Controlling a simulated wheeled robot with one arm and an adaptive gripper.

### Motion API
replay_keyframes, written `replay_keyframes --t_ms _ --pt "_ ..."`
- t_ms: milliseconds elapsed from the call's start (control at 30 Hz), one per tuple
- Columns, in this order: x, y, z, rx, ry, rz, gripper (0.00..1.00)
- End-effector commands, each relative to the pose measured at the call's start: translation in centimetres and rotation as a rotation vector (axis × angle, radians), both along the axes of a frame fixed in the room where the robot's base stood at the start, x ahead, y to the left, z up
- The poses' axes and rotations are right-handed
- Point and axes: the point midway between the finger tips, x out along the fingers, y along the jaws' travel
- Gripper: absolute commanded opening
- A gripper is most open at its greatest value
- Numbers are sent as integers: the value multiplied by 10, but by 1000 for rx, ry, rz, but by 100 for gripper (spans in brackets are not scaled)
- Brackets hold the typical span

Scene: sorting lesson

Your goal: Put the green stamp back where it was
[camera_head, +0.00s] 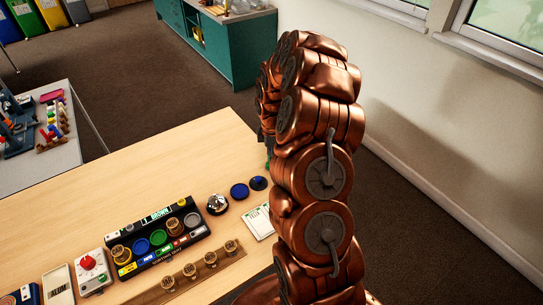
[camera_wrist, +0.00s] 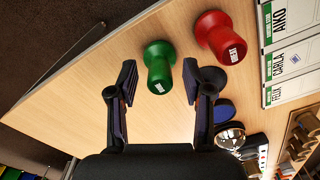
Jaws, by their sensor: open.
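The green stamp (camera_wrist: 158,62) stands on the wooden table in the wrist view, its broad knob toward the top and a small white label near its lower end. My gripper (camera_wrist: 160,80) is open, with one dark finger on each side of the green stamp. A narrow gap shows at each finger, and I cannot tell how high the fingers are above the table. A red stamp (camera_wrist: 222,38) stands just to the right, outside the fingers. In the head view my copper arm covers my gripper and nearly all of this area.
Name cards (camera_wrist: 288,62) lie right of the red stamp. A silver bell (camera_head: 217,204) and blue discs (camera_head: 239,191) lie on the table (camera_head: 120,185). A black sorting unit (camera_head: 192,238) and a strip with several brown stamps (camera_head: 228,258) are nearer. The table's far left is bare.

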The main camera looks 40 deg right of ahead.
Motion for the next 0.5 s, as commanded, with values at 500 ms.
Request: replay_keyframes --t_ms 500 --pt "3 -1 65 -3 -7 0 50"
